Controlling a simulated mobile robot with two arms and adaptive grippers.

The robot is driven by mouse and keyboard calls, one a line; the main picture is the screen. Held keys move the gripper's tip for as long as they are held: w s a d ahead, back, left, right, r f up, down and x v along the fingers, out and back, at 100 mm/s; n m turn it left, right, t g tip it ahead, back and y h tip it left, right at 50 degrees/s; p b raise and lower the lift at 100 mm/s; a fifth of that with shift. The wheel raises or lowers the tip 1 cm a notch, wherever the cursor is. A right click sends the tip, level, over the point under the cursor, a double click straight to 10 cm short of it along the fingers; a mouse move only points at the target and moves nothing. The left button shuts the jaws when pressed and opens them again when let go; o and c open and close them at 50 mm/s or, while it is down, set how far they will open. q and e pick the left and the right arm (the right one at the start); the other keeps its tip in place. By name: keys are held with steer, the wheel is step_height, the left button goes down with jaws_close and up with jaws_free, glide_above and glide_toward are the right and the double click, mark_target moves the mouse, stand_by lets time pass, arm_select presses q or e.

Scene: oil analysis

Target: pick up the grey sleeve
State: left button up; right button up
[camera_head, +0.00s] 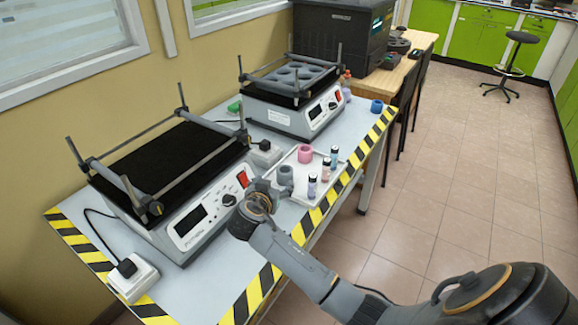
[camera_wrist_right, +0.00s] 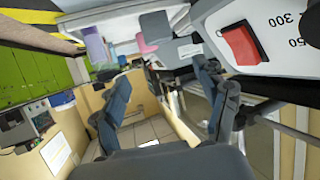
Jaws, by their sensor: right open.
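The grey sleeve (camera_head: 286,175) stands upright on the white tray (camera_head: 309,199) in the head view. A grey shape that looks like this sleeve (camera_wrist_right: 178,52) shows ahead of the fingers in the right wrist view. My right gripper (camera_head: 266,190) is close to the left of the sleeve, beside the tray's left end. In the right wrist view its two fingers (camera_wrist_right: 163,76) are spread apart with nothing held between them. I cannot tell whether a finger touches the sleeve. My left gripper is out of view.
A pink sleeve (camera_head: 305,153) and several vials (camera_head: 326,168) share the tray. A shaker with a control panel (camera_head: 207,216) stands close left of my gripper; another (camera_head: 318,112) is behind the tray. A blue sleeve (camera_head: 376,106) sits near the table's striped edge.

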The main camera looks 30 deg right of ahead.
mark_target(286, 169)
steer(key=x, duration=0.4)
steer(key=shift+w+d, duration=0.1)
steer(key=shift+w, duration=0.05)
steer(key=shift+x, duration=1.2)
steer(key=shift+w+d+f, duration=0.15)
steer(key=shift+w, duration=0.05)
steer(key=shift+w+d+f, duration=0.15)
steer(key=shift+w+d, duration=0.05)
steer(key=shift+d, duration=0.05)
steer(key=x, duration=0.3)
steer(key=shift+s+d+f, duration=0.1)
steer(key=shift+d+f, duration=0.05)
steer(key=shift+f, duration=0.2)
steer(key=shift+w+d+f, duration=0.25)
steer(key=shift+w+d, duration=0.1)
steer(key=shift+w, duration=0.05)
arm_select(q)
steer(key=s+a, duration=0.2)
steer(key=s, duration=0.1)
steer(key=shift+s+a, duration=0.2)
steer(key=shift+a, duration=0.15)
arm_select(e)
steer(key=c, duration=0.8)
